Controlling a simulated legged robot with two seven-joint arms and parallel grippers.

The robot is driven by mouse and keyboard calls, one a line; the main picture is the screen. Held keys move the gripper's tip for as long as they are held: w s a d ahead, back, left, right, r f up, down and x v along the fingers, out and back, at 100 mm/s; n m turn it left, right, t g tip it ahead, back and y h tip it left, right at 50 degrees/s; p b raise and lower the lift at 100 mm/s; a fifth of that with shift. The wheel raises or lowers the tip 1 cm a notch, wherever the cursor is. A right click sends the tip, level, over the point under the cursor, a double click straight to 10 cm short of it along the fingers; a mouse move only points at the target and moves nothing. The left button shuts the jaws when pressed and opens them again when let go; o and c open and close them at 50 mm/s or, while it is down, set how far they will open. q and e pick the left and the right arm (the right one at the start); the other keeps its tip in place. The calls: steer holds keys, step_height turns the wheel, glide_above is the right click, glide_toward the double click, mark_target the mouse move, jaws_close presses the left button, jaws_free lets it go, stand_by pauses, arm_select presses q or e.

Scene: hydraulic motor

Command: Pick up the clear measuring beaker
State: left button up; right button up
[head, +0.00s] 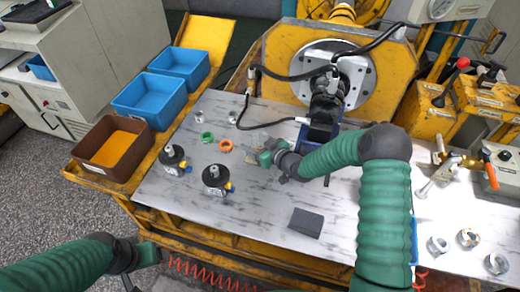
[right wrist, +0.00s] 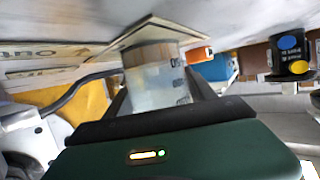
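In the right wrist view, the clear measuring beaker (right wrist: 158,78) has dark markings and a broad flat base. It stands between the two dark fingers of my right gripper (right wrist: 157,95), with no gap showing on either side, so the gripper looks shut on it. In the head view, my right gripper (head: 264,157) is low over the middle of the marbled table, and the beaker there is too small and covered to make out. Whether its base touches the table is unclear.
Two black cylindrical parts (head: 214,177) stand left on the table (head: 260,222). Green (head: 207,137) and orange (head: 225,146) rings lie behind them. A dark grey pad (head: 306,223) lies in front. Metal rings (head: 468,238) lie at right. A brown bin (head: 113,148) and blue bins (head: 149,101) stand left.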

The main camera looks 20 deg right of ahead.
steer(key=c, duration=1.1)
steer(key=shift+o, duration=0.2)
steer(key=shift+r, duration=0.1)
